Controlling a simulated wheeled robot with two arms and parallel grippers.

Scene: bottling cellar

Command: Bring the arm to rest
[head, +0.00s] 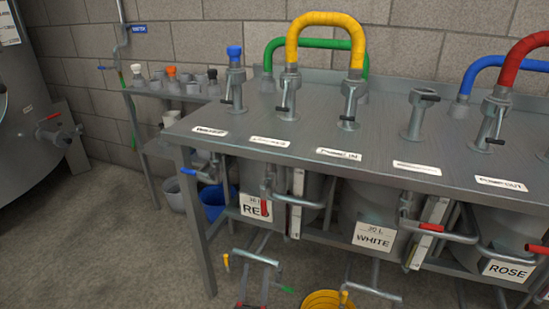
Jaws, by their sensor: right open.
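Of my right gripper (542,292), only a small grey part seems to show at the bottom right corner, in front of the tank labelled ROSE (508,269). Its fingertips are hard to make out, and I see nothing held in it. It is apart from the steel bench (385,150). The rest of the right arm is out of the picture. My left gripper is not in view.
A yellow hose (325,20) arches between two bench ports, with a green hose (310,43) behind. Red (520,55) and blue (485,68) hoses stand at right. Valve pipes stick out below. A yellow bucket (327,300) stands in front; floor at left (100,230) is clear.

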